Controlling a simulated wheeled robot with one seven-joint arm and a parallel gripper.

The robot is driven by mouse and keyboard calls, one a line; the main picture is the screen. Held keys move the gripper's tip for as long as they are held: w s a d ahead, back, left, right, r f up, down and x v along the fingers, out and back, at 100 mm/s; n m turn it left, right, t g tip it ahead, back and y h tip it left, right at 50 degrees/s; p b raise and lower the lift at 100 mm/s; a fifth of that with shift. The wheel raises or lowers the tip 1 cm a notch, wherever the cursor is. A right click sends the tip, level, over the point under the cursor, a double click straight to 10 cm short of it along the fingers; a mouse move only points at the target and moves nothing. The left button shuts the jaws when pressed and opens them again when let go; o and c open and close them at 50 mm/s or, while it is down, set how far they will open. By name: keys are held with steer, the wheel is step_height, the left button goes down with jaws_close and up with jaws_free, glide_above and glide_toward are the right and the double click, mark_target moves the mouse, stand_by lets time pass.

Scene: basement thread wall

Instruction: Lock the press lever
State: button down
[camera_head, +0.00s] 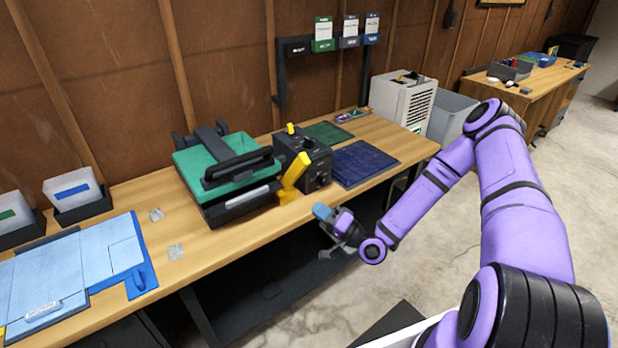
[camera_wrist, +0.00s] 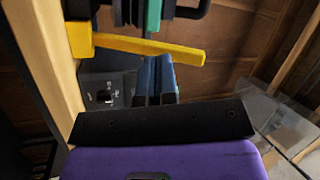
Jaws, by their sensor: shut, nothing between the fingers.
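The press (camera_head: 225,165) stands on the bench with a teal top and a black handle; a teal edge of it also shows in the wrist view (camera_wrist: 153,14). Beside it is a black control box (camera_head: 318,166) with a dial. A yellow lever (camera_head: 294,176) rises at a slant between press and box; in the wrist view the yellow lever (camera_wrist: 150,47) lies across the picture, just beyond my fingertips. My gripper (camera_head: 322,212) is shut and empty in front of the bench edge, to the right of the lever and apart from it. Its blue fingers (camera_wrist: 157,62) are together.
A dark blue mat (camera_head: 362,164) and a green mat (camera_head: 328,134) lie right of the box. Light blue sheets (camera_head: 75,270) and white bins (camera_head: 75,190) are at the left. A white slatted unit (camera_head: 405,100) stands past the bench.

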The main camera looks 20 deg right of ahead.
mark_target(303, 169)
steer(key=shift+s+d+f+m+t+h, duration=0.1)
steer(key=shift+s+d+m+t+h, duration=0.25)
steer(key=shift+s+m+t+h, duration=0.7)
steer(key=shift+s+d+f+m+t+h, duration=0.1)
steer(key=shift+s+d+m+t+h, duration=0.45)
steer(key=shift+m+t, duration=1.05)
steer(key=shift+s+d+f+m+t+h, duration=0.1)
steer(key=shift+s+d+m+t+h, duration=0.2)
steer(key=shift+m+t+h, duration=1.05)
steer(key=shift+a+m+g+y, duration=0.15)
steer(key=shift+m+g+y, duration=0.2)
steer(key=shift+g, duration=0.15)
steer(key=x, duration=1.4)
